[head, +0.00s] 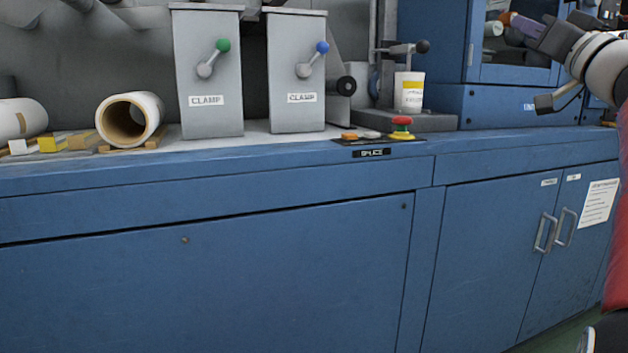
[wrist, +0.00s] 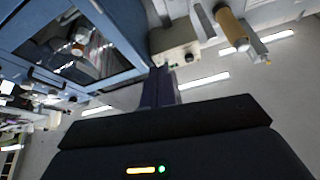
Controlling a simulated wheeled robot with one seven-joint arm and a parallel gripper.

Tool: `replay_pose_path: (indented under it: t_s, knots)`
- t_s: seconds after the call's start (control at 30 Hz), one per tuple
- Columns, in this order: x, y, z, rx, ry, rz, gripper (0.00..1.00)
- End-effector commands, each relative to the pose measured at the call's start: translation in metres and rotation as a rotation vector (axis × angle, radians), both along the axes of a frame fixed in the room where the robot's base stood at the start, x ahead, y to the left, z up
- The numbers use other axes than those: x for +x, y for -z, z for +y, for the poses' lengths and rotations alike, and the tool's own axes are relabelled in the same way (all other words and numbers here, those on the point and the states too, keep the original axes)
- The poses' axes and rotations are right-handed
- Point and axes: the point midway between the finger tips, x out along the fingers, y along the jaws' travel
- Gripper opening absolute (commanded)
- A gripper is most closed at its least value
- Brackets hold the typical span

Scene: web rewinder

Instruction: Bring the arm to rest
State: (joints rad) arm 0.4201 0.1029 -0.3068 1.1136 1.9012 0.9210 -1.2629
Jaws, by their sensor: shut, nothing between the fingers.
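My gripper (head: 530,27) is at the upper right of the head view, raised in front of the blue cabinet with a window. Its fingers point up and to the left, and it is shut and empty. In the wrist view my gripper's dark fingers (wrist: 158,86) stand together above the black housing, with nothing between them. Part of my arm runs off the right edge of the head view.
The long blue bench (head: 200,215) spans the head view. On it stand two grey clamp posts (head: 207,115) (head: 297,110), a cardboard-cored roll (head: 130,120), a red button (head: 401,124) and a white-yellow container (head: 409,95). The windowed cabinet (head: 500,105) is close to my gripper.

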Motion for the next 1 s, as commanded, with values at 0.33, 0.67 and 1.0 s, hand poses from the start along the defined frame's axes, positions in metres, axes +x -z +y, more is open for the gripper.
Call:
replay_pose_path:
  t_s: [0.33,0.67,1.0]
  knots:
    - [0.000,0.037,0.028,0.027,-0.047,0.150,0.00]
    - [-0.013,0.119,0.086,0.053,-0.119,0.449,0.00]
    - [-0.096,0.298,0.182,-0.028,-0.146,0.997,0.00]
